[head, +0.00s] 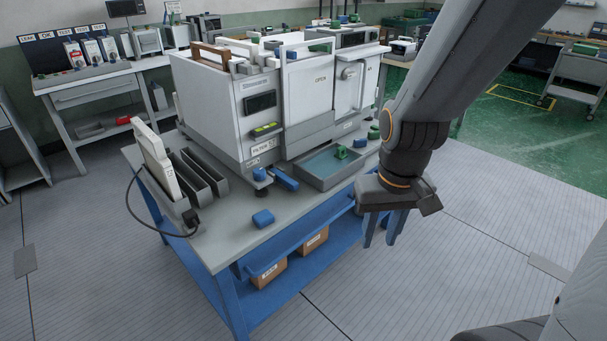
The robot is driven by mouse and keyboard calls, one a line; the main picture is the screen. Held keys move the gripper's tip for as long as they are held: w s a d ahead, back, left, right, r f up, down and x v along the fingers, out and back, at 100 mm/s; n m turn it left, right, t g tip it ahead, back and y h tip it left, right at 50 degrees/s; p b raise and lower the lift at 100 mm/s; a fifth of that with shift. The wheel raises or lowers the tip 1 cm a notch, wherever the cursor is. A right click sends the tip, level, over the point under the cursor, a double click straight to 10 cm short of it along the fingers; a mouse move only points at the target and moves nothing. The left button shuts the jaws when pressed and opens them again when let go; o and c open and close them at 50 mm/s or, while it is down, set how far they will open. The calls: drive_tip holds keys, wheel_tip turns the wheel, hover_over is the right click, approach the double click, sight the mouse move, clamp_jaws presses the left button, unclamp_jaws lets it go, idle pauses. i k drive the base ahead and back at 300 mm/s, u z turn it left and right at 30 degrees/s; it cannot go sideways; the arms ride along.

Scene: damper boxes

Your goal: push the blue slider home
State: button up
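A long blue piece (284,178), which looks like the blue slider, sticks out at the lower front of the white machine (220,120), beside the grey tray. How far it stands out from its seat is too small to tell. A separate blue block (263,218) lies on the bench top nearer the front edge. A small blue knob (260,174) sits at the machine's lower corner. My gripper (380,240) points down in front of the bench's right front side, to the right of the blue pieces. Its two blue fingers are apart with nothing seen between them.
The grey tray (308,182) with a blue floor and a green part (341,152) lies between the machine and my gripper. A grey slotted rack (197,178) with a white panel and a black cable stands at the left. The front bench top (225,235) is mostly clear.

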sight(283, 180)
drive_tip(key=z, duration=0.25)
drive_tip(key=i, duration=1.1)
drive_tip(key=u, duration=0.4)
